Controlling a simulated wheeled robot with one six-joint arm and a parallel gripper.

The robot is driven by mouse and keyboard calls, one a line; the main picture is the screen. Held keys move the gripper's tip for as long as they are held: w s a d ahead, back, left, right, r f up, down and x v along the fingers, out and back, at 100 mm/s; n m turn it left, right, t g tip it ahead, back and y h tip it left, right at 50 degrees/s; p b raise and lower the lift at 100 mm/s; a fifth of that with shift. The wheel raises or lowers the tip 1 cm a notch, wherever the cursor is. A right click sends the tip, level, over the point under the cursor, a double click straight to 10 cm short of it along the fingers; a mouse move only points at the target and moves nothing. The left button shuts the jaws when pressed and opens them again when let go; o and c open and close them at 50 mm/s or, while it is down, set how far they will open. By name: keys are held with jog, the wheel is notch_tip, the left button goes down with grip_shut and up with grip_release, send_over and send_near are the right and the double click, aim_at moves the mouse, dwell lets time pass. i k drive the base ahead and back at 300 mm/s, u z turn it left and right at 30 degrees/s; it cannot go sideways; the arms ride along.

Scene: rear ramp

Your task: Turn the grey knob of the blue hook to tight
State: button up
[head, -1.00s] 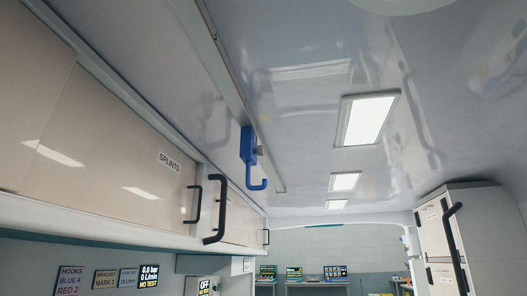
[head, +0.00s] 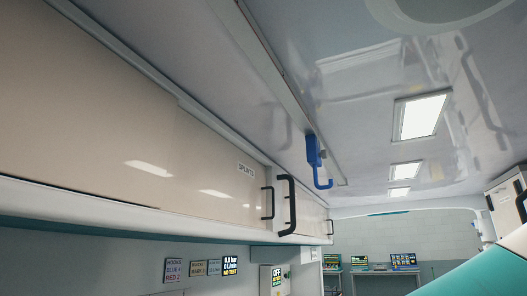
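The blue hook (head: 314,152) hangs from a rail (head: 275,75) along the ceiling, right of the wall cabinets. My gripper is not in view.
Beige overhead cabinets (head: 80,125) with black handles (head: 288,205) line the left, one marked SPLINTS. Small signs (head: 174,271) and a display (head: 230,265) are on the wall below. Ceiling lights (head: 419,117) are at right. A teal surface (head: 485,275) fills the lower right corner.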

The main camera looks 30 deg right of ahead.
aim_at(324, 154)
jog(key=u, duration=0.7)
jog(key=k, duration=1.55)
jog(key=z, duration=1.4)
jog(key=i, duration=1.15)
